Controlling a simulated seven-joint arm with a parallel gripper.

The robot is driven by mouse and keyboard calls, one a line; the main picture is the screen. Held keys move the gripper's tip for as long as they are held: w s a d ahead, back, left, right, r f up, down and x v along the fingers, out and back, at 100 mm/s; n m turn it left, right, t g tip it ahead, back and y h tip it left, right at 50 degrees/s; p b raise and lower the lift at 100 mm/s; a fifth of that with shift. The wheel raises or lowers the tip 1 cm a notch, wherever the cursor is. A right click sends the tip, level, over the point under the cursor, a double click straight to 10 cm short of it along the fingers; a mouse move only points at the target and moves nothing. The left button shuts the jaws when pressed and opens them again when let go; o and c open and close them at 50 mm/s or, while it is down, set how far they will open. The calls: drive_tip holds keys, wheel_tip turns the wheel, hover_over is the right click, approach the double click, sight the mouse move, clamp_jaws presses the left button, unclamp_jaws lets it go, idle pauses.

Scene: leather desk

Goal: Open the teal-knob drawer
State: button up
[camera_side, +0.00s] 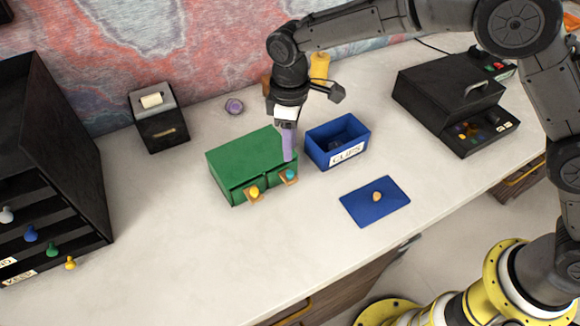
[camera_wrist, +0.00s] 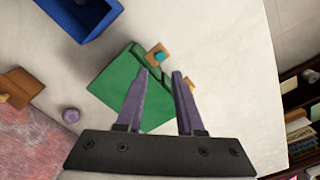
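The green cabinet (camera_side: 240,158) stands on the pale desk with two small drawers side by side in its front. The teal knob (camera_side: 290,175) sits on a small wooden plate on the right drawer, which looks closed. The yellow knob (camera_side: 254,192) is on the left drawer. In the wrist view, the teal knob (camera_wrist: 160,57) lies just beyond my fingertips, and the green cabinet (camera_wrist: 112,82) is below them. My gripper (camera_wrist: 160,73) is open, its purple fingers apart with nothing between them. In the side view, my gripper (camera_side: 288,157) is over the cabinet's front right corner, above and behind the teal knob.
A blue bin (camera_side: 322,157) stands close to the cabinet's right. A blue mat (camera_side: 356,208) with a small brown object lies front right. A black machine (camera_side: 440,100) is at right, a black drawer unit (camera_side: 60,140) at left. The desk before the drawers is clear.

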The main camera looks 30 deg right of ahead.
sight(290, 172)
wheel_tip(290, 172, down, 8)
drive_tip(key=shift+f, duration=0.1)
idle(0.4)
clamp_jaws()
idle(1.2)
